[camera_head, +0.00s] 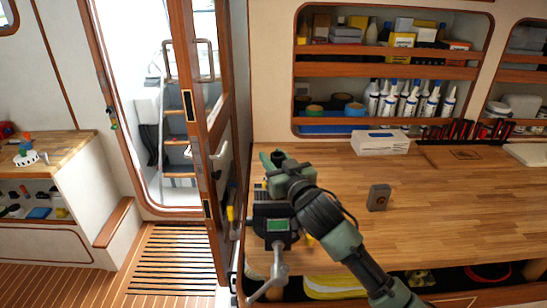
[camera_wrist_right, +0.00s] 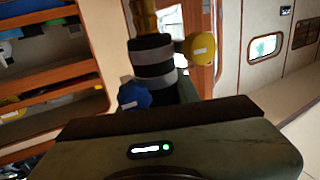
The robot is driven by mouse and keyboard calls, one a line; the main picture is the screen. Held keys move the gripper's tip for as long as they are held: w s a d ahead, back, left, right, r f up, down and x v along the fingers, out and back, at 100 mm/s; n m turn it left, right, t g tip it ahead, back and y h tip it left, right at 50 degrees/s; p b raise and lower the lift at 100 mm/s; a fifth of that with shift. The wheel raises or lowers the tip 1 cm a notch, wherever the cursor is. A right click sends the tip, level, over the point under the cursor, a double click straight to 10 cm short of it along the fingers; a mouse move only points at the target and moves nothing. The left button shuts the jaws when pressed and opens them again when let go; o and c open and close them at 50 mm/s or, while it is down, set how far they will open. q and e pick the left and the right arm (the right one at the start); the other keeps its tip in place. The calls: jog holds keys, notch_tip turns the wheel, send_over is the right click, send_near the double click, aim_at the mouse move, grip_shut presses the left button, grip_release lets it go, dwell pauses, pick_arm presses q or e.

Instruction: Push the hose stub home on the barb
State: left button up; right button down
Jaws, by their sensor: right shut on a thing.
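My right gripper (camera_head: 276,160) reaches over the left end of the workbench, above a dark vise (camera_head: 276,226) at the bench edge. It is shut on the hose stub, which the gripper and wrist mostly hide in the head view. In the right wrist view a black cylinder with grey bands, apparently the hose stub (camera_wrist_right: 152,60), stands beyond the gripper body. A brass-coloured piece, apparently the barb (camera_wrist_right: 143,17), shows at its upper end. How far the stub covers the barb cannot be told. My left gripper is not in view.
A small grey block (camera_head: 379,197) stands on the workbench (camera_head: 440,210) right of my arm. A white box (camera_head: 380,142) lies at the back. In the wrist view, a blue knob (camera_wrist_right: 135,95) and a yellow knob (camera_wrist_right: 200,48) flank the stub. The bench middle is mostly clear.

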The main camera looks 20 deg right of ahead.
jog(key=shift+f+b, duration=1.15)
jog(key=shift+f, duration=0.75)
jog(key=c, duration=0.9)
grip_release()
jog(key=shift+c, duration=0.2)
jog(key=shift+f, duration=0.1)
jog(key=shift+s, duration=0.15)
jog(key=shift+s, duration=0.3)
jog(key=s, duration=0.2)
jog(key=s+b, duration=0.1)
jog(key=s, duration=0.1)
jog(key=s+d+b, duration=0.1)
jog(key=s, duration=0.2)
